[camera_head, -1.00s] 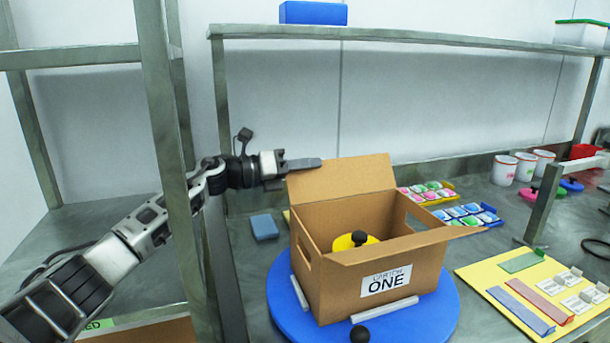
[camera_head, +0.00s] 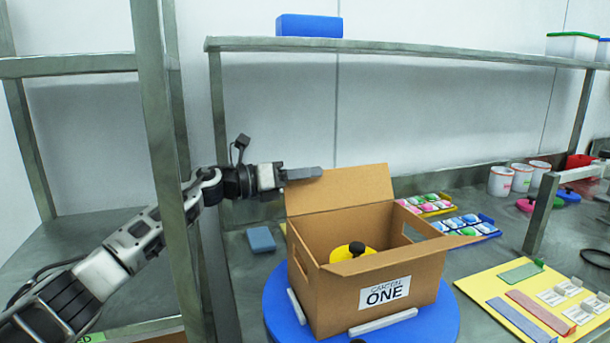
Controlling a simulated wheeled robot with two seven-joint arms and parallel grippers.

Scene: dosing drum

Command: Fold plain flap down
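An open cardboard box labelled "CARTON ONE" (camera_head: 345,300) stands on a round blue turntable (camera_head: 440,318). Its back flap (camera_head: 345,190) is plain and stands up, leaning backward. Another flap (camera_head: 440,244) sticks out at the front right, sloping low. Inside the box is a yellow thing with a black knob (camera_head: 346,252). My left gripper (camera_head: 305,173) is at the upper left corner of the back flap, its fingers pointing right. Its fingers appear together; I cannot tell whether they touch the flap or hold its edge. My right gripper is out of view.
Trays (camera_head: 468,226), white cups (camera_head: 511,180) and a yellow board (camera_head: 530,298) lie to the right.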

